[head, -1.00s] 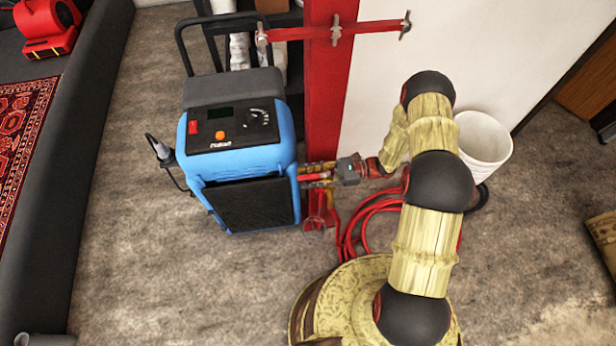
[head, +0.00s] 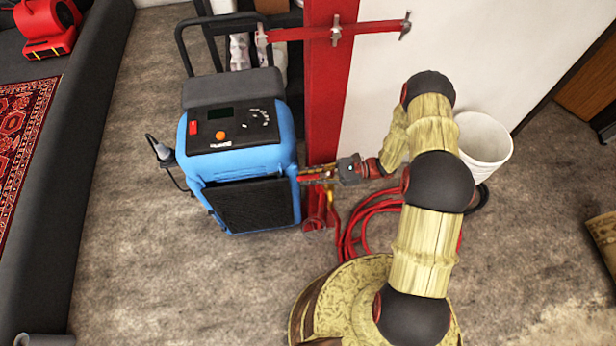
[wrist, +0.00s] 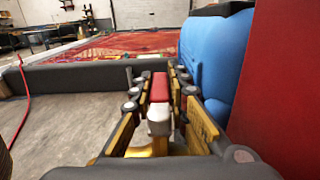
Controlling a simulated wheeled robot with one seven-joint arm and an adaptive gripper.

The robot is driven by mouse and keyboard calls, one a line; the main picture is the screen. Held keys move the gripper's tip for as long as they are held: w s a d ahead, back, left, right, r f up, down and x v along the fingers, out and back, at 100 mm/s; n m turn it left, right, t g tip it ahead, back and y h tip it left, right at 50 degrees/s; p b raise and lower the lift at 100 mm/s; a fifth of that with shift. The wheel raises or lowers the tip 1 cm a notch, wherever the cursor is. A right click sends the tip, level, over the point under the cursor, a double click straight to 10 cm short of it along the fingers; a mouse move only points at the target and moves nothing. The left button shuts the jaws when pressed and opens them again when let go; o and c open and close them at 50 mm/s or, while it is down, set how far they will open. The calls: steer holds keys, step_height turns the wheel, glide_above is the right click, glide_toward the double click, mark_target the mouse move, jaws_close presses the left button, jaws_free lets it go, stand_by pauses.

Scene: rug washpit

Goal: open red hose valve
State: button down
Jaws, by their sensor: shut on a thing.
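The red valve handle (wrist: 159,88) sits between the fingers of my gripper (wrist: 157,92) in the wrist view. A pale metal valve part (wrist: 159,120) and a brass-coloured piece (wrist: 150,148) show just below it. In the head view my gripper (head: 316,176) reaches left in front of the red post (head: 326,110), low down near the blue machine. It is shut on the handle. The fingers and post make the valve hard to see there; a yellow piece (head: 330,196) shows just below the gripper.
The blue machine (head: 238,165) stands close left of my gripper. A coiled red hose (head: 365,222) lies on the floor below my arm. A white bucket (head: 484,145) stands at right. A dark low wall (head: 62,160) bounds the rug (head: 22,140) at left.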

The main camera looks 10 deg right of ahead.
stand_by(0.3)
steer(key=shift+s+d+n+g+h+b, duration=0.1)
steer(key=shift+s+n+g+h+b, duration=0.3)
steer(key=shift+n+g, duration=0.65)
steer(key=shift+s+d+n+g+h+b, duration=0.2)
steer(key=shift+s+n+g, duration=0.35)
steer(key=shift+g, duration=0.85)
steer(key=shift+s+d+n+g+h+b, duration=0.1)
steer(key=shift+s+n+g+h+b, duration=0.25)
steer(key=shift+n+g, duration=0.7)
steer(key=shift+s+m, duration=0.1)
steer(key=shift+m, duration=0.15)
steer(key=c, duration=1.8)
jaws_free()
steer(key=shift+o, duration=0.4)
steer(key=shift+a, duration=0.1)
steer(key=v, duration=1.2)
steer(key=shift+f, duration=0.3)
